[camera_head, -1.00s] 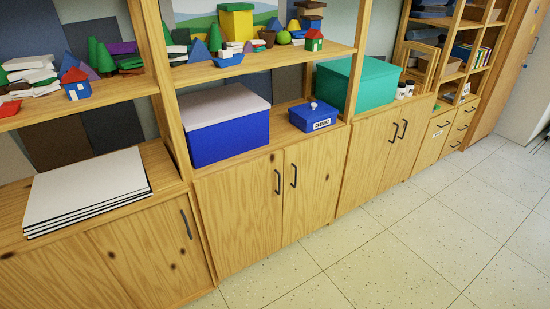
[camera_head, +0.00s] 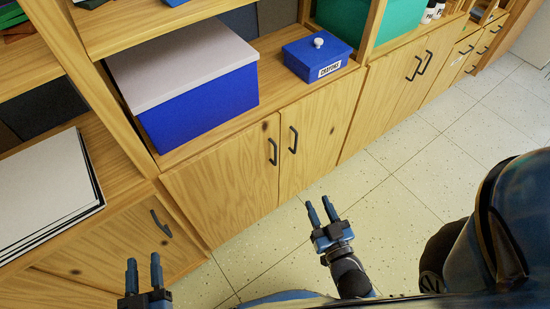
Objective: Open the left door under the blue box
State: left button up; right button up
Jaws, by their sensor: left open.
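The large blue box (camera_head: 205,110) with a pale grey lid stands on the cabinet top. The left door (camera_head: 222,188) below it is closed, with a dark upright bar handle (camera_head: 272,152) near its right edge. The closed right door (camera_head: 325,138) beside it has its own handle (camera_head: 293,140). My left gripper (camera_head: 144,264) is open and empty at the bottom left, in front of the neighbouring cabinet and apart from the door. My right gripper (camera_head: 321,208) is open and empty, seen over the floor below the right door. Neither touches a handle.
A small blue labelled box (camera_head: 317,58) with a white knob stands right of the large one. White boards (camera_head: 45,195) lie on the left cabinet, whose handle (camera_head: 161,223) is near my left gripper. The tiled floor (camera_head: 405,165) is clear at the right.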

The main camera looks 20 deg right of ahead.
jog(key=w+f+y+b, duration=0.1)
jog(key=w+f+b, duration=0.1)
jog(key=w+f, duration=0.75)
jog(key=n+y+b, duration=0.1)
jog(key=b, duration=0.1)
send_near(276, 155)
jog(key=w, duration=0.3)
jog(key=w+b, duration=0.1)
jog(key=w, duration=0.2)
jog(key=w+a+b, duration=0.1)
jog(key=w, duration=0.2)
jog(key=shift+a+r, duration=0.1)
jog(key=shift+r, duration=0.1)
jog(key=shift+s, duration=0.1)
jog(key=shift+c, duration=0.5)
grip_shut()
